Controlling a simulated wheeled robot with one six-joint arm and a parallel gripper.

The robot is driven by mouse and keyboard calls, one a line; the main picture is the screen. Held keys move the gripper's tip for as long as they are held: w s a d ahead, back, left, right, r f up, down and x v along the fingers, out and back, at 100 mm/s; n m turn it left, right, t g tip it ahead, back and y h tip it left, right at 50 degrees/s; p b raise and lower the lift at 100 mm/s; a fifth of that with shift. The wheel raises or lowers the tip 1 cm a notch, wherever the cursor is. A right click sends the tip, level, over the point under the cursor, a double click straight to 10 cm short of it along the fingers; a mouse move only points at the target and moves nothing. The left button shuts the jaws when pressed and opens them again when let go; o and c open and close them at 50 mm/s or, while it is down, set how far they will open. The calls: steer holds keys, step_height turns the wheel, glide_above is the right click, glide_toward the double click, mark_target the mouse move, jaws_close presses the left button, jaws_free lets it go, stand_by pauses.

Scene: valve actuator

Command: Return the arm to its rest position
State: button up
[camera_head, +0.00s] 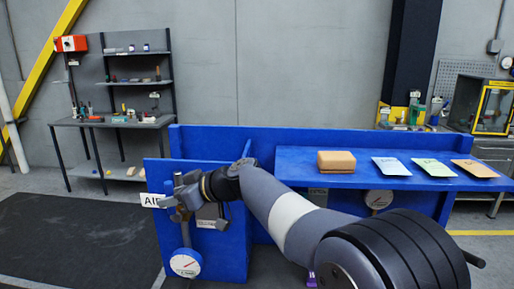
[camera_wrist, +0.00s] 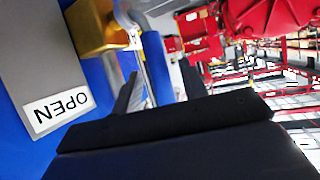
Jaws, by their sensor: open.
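My arm reaches from the lower right of the head view to the left, ending at my gripper (camera_head: 178,193) in front of the blue panel (camera_head: 232,248). The gripper stands close to a grey pipe fitting above a round gauge (camera_head: 186,263); contact cannot be told there. In the wrist view the two dark fingers of my gripper (camera_wrist: 160,80) are apart. A brass valve body (camera_wrist: 95,27) is just beyond and left of them. A grey plate with an upside-down OPEN label (camera_wrist: 58,107) is at the left. A thin metal part by the fingers is partly hidden.
A blue bench (camera_head: 290,165) to the right carries a tan box (camera_head: 336,162) and several coloured sheets. A second gauge (camera_head: 379,199) is under it. A shelf rack (camera_head: 138,68) stands back left. A dark floor mat (camera_head: 70,235) is clear at left.

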steer(key=shift+w+a+f+y, duration=0.15)
steer(key=shift+w+a+f, duration=0.15)
steer(key=shift+a, duration=0.35)
steer(key=shift+w+a+f+y, duration=0.2)
steer(key=shift+a+f, duration=0.2)
steer(key=shift+a, duration=0.2)
steer(key=shift+a+r, duration=0.1)
steer(key=shift+r, duration=0.05)
